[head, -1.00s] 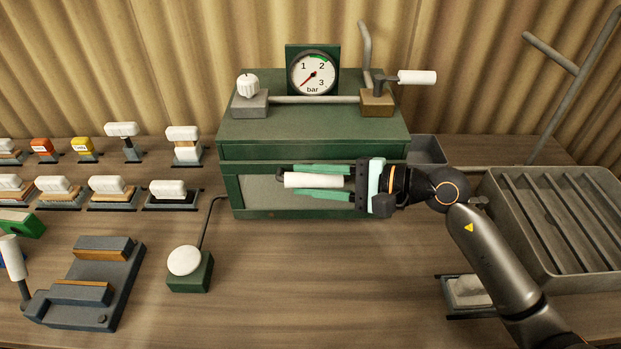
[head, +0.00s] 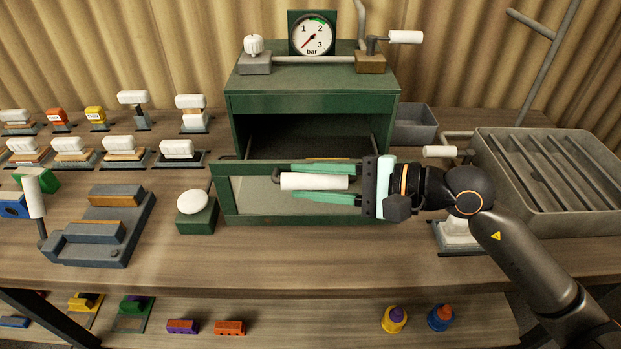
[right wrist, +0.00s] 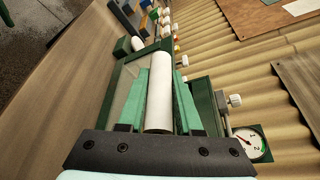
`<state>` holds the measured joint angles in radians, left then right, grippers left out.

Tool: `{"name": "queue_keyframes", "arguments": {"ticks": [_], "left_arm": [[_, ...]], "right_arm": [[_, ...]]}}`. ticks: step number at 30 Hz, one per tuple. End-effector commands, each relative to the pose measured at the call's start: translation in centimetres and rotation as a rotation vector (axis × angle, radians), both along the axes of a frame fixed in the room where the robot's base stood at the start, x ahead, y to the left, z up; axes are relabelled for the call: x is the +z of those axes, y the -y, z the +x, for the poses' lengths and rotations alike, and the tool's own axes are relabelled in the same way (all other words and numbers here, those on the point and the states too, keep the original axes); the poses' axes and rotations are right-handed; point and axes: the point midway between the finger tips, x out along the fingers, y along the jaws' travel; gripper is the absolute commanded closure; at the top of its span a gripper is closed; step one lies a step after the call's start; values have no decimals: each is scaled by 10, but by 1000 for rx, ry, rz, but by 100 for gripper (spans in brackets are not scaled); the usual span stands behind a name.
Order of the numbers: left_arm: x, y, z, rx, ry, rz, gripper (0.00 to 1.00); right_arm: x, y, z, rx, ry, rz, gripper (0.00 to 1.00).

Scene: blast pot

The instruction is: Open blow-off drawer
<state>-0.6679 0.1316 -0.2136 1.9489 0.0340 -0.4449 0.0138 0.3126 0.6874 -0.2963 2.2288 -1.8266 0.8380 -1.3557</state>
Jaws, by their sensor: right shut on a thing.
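The green blow-off drawer (head: 240,207) is pulled well out of the green cabinet (head: 310,102) in the head view, its front standing apart from the cabinet and the dark inside showing. Its white handle bar (head: 313,181) lies across the front. My right gripper (head: 325,181) is shut on the handle, with its green fingers above and below it. In the right wrist view the white handle (right wrist: 160,102) lies between the two green fingers (right wrist: 163,100). My left gripper is not in view.
A pressure gauge (head: 312,36) and a valve lever (head: 405,37) sit on the cabinet. A white-topped button (head: 193,202) on a green block stands just left of the drawer. A grey slatted tray (head: 490,190) is at the right. The table in front of the drawer is clear.

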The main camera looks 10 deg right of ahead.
Motion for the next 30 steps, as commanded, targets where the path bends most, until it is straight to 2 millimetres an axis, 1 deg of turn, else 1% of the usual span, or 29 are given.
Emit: {"name": "queue_keyframes", "arguments": {"ticks": [3, 14, 15, 21, 23, 30], "left_arm": [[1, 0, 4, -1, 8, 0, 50], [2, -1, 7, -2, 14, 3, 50], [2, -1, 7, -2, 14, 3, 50], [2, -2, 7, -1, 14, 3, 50], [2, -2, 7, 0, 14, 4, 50], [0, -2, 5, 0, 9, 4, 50]], "right_arm": [[-1, 0, -3, 1, -1, -3, 100], [0, -1, -3, 2, -2, -2, 100], [0, -1, -3, 1, -1, -1, 65], [0, -1, -3, 1, -1, -1, 43], [0, -1, -3, 1, -1, -1, 37], [0, -1, -3, 0, 0, 0, 37]]}}
